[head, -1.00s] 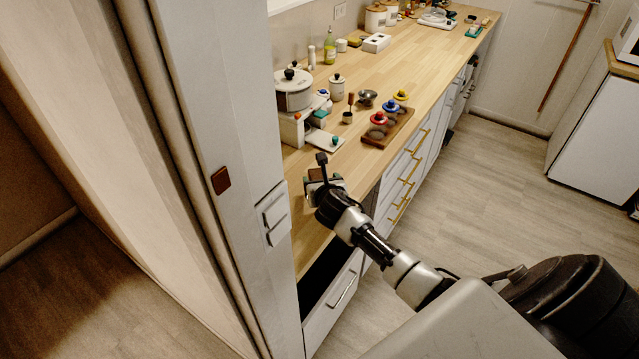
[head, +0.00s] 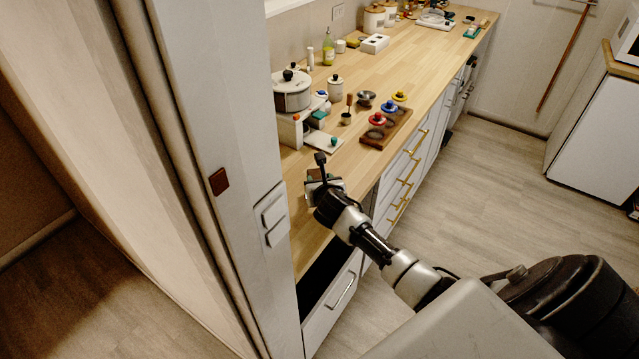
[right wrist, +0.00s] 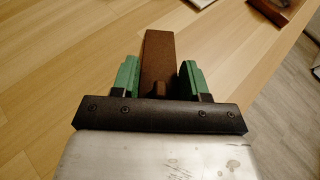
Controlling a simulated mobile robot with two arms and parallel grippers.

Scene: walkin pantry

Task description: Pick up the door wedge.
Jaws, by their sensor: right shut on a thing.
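The door wedge (right wrist: 158,62) is a brown block. In the right wrist view it sits between the two green fingers of my right gripper (right wrist: 158,78), which is shut on it. Its far end sticks out past the fingertips over the wooden counter (right wrist: 60,70). I cannot tell whether it touches the counter. My left gripper is not in view.
A white stand (head: 292,130) with a pot (head: 291,95) is on the counter beyond my gripper. A wooden tray (head: 388,130) with coloured knobs lies farther right. A door frame with a switch (head: 272,212) stands at left. A drawer (head: 332,300) below is open.

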